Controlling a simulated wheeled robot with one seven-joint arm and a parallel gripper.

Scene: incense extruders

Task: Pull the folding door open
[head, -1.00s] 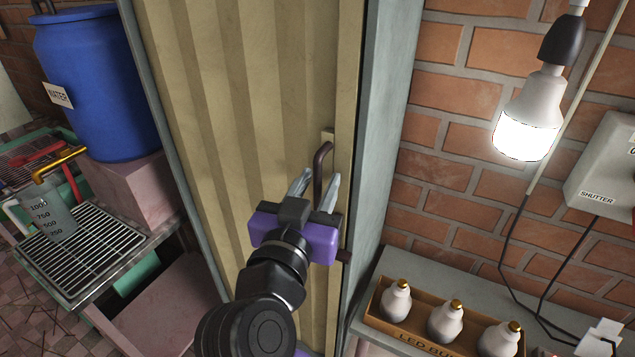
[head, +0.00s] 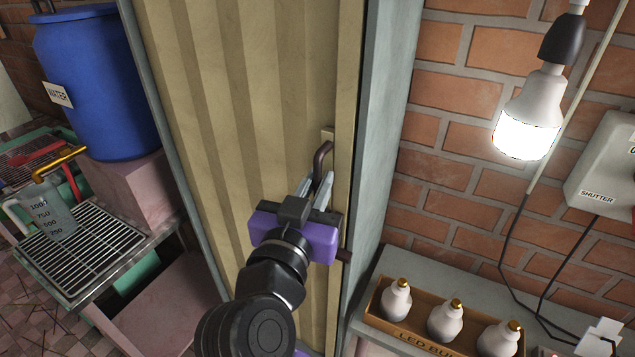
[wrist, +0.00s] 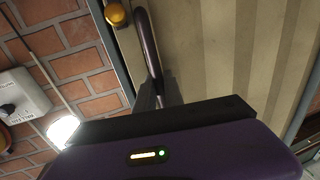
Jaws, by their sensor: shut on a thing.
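The folding door (head: 240,90) is a tan pleated panel in a grey frame; it shows closed across the opening in the head view. A dark brown bow handle (head: 321,155) stands upright on the door's right edge strip. My gripper (head: 317,190) has its fingers shut on the handle. The wrist view also shows the handle (wrist: 147,40) running down between the finger tips (wrist: 158,95). The lower part of the handle is mostly hidden behind the purple gripper body.
A brick wall (head: 455,130) is right of the door frame. A lit bulb (head: 527,125) hangs there. A box of LED bulbs (head: 410,335) stands on a shelf at lower right. A blue water barrel (head: 100,85) and a grated bench (head: 80,250) are on the left.

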